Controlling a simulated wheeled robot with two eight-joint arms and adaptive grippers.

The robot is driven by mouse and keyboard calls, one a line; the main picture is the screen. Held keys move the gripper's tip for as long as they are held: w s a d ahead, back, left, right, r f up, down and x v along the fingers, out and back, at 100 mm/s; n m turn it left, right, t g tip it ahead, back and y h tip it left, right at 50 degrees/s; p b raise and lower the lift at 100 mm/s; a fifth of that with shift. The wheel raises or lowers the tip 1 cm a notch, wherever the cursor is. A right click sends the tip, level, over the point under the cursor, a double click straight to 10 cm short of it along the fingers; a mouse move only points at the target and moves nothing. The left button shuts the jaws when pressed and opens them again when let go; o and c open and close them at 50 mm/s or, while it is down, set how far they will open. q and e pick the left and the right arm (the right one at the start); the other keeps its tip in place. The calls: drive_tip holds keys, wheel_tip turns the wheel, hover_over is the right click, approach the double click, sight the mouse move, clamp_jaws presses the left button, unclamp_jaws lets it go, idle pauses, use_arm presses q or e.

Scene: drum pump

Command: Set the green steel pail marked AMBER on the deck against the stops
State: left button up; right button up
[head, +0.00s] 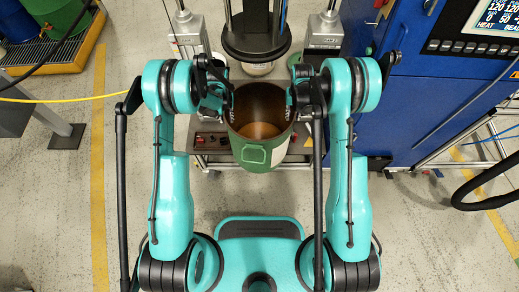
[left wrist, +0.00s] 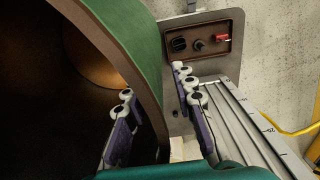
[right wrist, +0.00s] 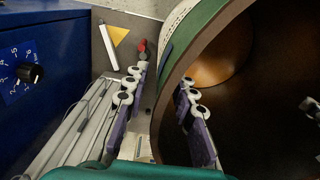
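The green steel pail (head: 252,152) stands upright and open-topped between my two grippers, at the front of the grey deck (head: 217,156). A pale label shows at its right side; I cannot read it. My left gripper (head: 230,98) has one finger inside and one outside the pail's wall (left wrist: 150,62), with gaps visible. My right gripper (head: 291,98) straddles the opposite wall (right wrist: 182,62) the same way, fingers apart. The pail hides the deck beneath it, so I cannot tell whether its base touches. I cannot make out the stops.
A black round plate (head: 256,42) hangs behind the pail between two grey columns. A control panel with a red switch (left wrist: 222,38) is left of the pail. A blue cabinet (head: 420,115) stands close on the right.

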use_arm(q)
wheel_tip(320, 180, up, 12)
drive_tip(key=shift+f, duration=0.15)
use_arm(e)
wheel_tip(320, 180, up, 12)
idle(0.5)
use_arm(q)
drive_tip(key=shift+r, duration=0.2)
use_arm(e)
drive_tip(key=shift+r, duration=0.1)
